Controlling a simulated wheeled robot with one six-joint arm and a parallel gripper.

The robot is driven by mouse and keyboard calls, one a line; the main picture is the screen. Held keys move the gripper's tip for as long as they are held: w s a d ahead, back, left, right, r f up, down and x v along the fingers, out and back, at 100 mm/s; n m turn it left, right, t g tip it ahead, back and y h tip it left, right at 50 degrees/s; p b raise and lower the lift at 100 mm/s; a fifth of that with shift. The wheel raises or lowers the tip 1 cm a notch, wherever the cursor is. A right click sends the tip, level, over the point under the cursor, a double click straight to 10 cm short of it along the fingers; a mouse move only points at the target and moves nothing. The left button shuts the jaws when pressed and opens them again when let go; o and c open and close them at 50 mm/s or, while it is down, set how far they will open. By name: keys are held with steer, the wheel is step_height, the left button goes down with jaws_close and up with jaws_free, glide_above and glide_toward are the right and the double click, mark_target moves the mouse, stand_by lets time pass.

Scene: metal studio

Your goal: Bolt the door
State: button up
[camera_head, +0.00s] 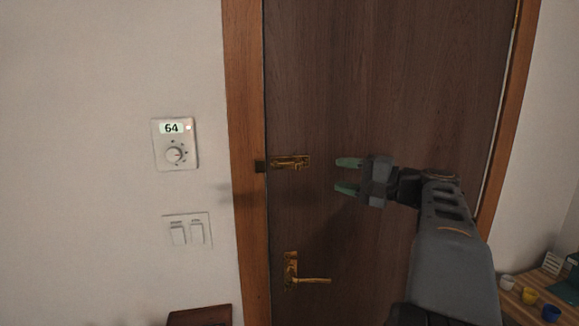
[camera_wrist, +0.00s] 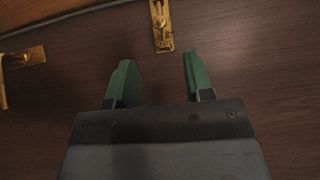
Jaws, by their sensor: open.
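The brown wooden door (camera_head: 390,80) is closed in its orange-brown frame (camera_head: 245,120). A brass slide bolt (camera_head: 292,162) is mounted on the door near its left edge, beside a dark keeper (camera_head: 260,167) on the frame. In the wrist view the brass bolt (camera_wrist: 161,25) shows at the top, beyond the fingertips. My gripper (camera_head: 348,176) is open and empty, a short way right of the bolt and apart from it. Its green fingers also show in the wrist view (camera_wrist: 158,70). Whether the bolt's bar reaches into the keeper is too small to tell.
A brass door handle (camera_head: 310,280) sits below the bolt; it also shows in the wrist view (camera_wrist: 20,60). A thermostat (camera_head: 175,144) reading 64 and a switch plate (camera_head: 187,230) are on the left wall. A wooden table (camera_head: 530,305) with small cups stands at lower right.

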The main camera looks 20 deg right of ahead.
mark_target(298, 166)
steer(key=p+x, duration=0.3)
steer(key=x, duration=0.9)
steer(key=shift+w+d, duration=0.15)
steer(key=shift+w, duration=0.1)
steer(key=shift+c, duration=0.4)
jaws_close()
